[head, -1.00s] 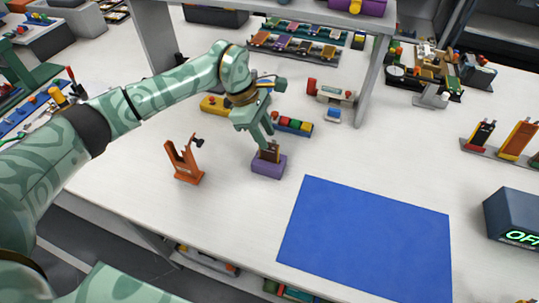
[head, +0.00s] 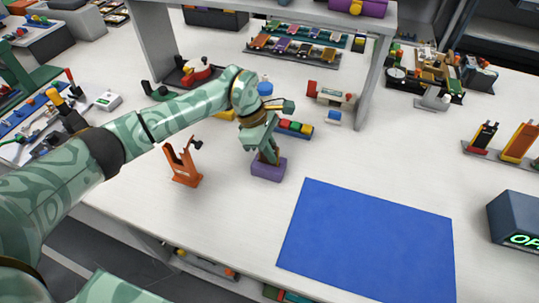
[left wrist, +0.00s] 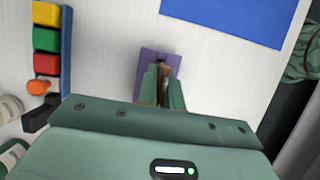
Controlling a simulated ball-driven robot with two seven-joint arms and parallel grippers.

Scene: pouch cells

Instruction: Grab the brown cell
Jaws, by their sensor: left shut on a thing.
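The brown cell (left wrist: 164,78) stands upright in a purple holder (head: 268,171) on the white table. My left gripper (head: 270,158) comes down on it from above. In the left wrist view, its two green fingers (left wrist: 161,86) are shut on the cell, one on each side. The purple holder (left wrist: 149,58) shows around and beyond the fingertips in that view. In the head view the fingers mostly hide the cell. My right gripper is not in view.
An orange stand (head: 184,165) is left of the purple holder. A blue mat (head: 368,238) lies to the right, with bare table between. A block row (head: 294,128) sits close behind the gripper. A dark box (head: 515,222) with a green display is at far right.

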